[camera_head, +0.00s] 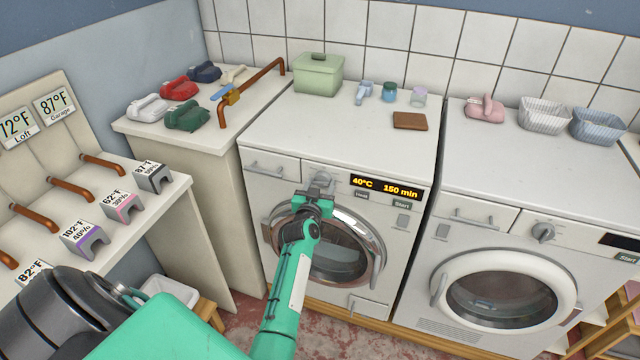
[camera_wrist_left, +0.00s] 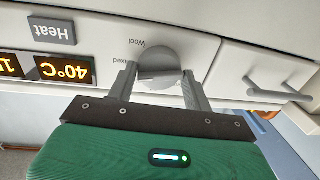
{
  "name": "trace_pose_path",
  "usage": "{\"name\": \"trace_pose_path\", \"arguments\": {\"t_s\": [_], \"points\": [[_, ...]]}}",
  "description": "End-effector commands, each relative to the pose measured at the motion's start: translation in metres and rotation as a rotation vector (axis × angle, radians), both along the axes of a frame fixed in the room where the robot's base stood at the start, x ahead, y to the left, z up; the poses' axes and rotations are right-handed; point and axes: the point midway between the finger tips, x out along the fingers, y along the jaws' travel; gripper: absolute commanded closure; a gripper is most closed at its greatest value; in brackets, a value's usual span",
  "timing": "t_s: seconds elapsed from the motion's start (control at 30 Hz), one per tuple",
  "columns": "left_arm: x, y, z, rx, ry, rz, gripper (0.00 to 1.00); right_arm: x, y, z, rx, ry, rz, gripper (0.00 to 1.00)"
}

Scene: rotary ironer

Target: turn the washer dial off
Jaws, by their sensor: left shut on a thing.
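The washer dial (camera_head: 321,178) is a grey round knob on the front panel of the left washer (camera_head: 270,190), beside a lit display (camera_head: 386,188) reading 40°C and 150 min. My left gripper (camera_head: 315,192) is at the dial. In the left wrist view, which is upside down, the gripper's two fingers (camera_wrist_left: 158,78) sit on either side of the dial (camera_wrist_left: 157,52) and are shut on it. The labels Wool and Mixed show near the dial; its pointer setting is hard to read. My right gripper is not in view.
A second machine (camera_head: 500,230) with its own knob (camera_head: 543,232) stands to the right. A green box (camera_head: 318,73), small containers and a brown block (camera_head: 410,121) lie on the washer top. The left washer's round door (camera_head: 345,250) is behind my arm. Irons stand on the left counter.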

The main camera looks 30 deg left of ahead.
Motion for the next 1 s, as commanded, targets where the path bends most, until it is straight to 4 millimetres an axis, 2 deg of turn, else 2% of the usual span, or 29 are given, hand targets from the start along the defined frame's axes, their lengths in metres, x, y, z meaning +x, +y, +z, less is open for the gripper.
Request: {"name": "trace_pose_path", "arguments": {"t_s": [0.1, 0.4, 1.0], "points": [[0.0, -0.001, 0.002, -0.104, -0.021, -0.003, 0.72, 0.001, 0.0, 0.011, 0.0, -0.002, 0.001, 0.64], [0.0, -0.001, 0.002, -0.383, -0.087, -0.003, 0.72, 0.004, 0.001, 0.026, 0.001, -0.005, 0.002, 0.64], [0.0, 0.001, 0.002, -0.935, -0.221, -0.003, 0.72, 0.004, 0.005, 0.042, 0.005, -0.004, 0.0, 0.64]]}}
